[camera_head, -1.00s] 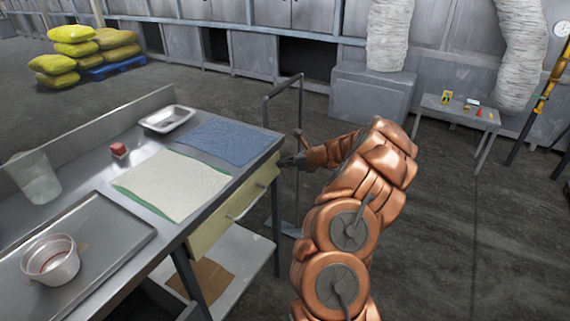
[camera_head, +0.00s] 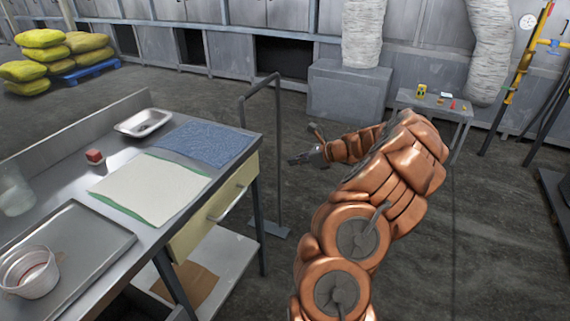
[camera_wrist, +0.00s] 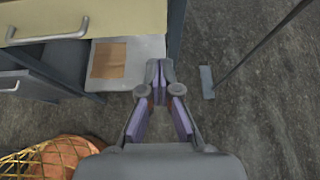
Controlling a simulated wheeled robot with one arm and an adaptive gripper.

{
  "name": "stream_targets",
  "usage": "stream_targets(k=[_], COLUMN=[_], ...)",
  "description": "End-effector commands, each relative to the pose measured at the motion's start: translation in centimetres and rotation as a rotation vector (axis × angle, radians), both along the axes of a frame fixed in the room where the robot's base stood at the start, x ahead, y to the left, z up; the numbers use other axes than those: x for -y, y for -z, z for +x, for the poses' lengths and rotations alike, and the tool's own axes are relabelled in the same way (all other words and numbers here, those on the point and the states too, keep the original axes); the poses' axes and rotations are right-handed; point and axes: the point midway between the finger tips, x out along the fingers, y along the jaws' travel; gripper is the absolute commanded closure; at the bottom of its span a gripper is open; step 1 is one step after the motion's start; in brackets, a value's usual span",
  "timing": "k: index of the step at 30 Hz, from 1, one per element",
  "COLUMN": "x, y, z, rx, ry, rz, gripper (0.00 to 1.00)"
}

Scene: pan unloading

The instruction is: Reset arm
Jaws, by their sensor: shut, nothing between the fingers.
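My gripper (camera_head: 294,160) is in the air to the right of the metal table (camera_head: 150,247), clear of its edge. In the wrist view my gripper (camera_wrist: 155,66) points down over the gap by the table's leg. Its fingers are shut with nothing between them. My copper-coloured arm is bent, with the forearm reaching left toward the table.
On the table are a tray (camera_head: 115,240), a clear tub (camera_head: 28,272), a cream cloth (camera_head: 150,187), a blue cloth (camera_head: 205,143), a red block (camera_head: 94,156) and a metal pan (camera_head: 143,123). A metal stand (camera_head: 278,150) rises beside the table.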

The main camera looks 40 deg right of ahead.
Motion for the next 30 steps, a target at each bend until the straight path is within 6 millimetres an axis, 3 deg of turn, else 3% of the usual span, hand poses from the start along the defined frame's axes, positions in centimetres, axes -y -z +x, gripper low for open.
stream_targets(k=[11, 14, 17, 23, 30], x=[0.0, -1.0, -4.0, -14.6, -26.8], y=[-0.4, -1.0, -2.5, -7.0, -10.8], z=[-0.5, -0.1, 0.9, 2.4, 0.3], rx=[0.000, 0.005, 0.017, 0.064, 0.123], ry=[-0.004, -0.034, -0.120, -0.436, -0.831], rz=[0.000, -0.013, -0.053, -0.211, -0.420], gripper=[1.00, 1.00, 1.00, 1.00, 1.00])
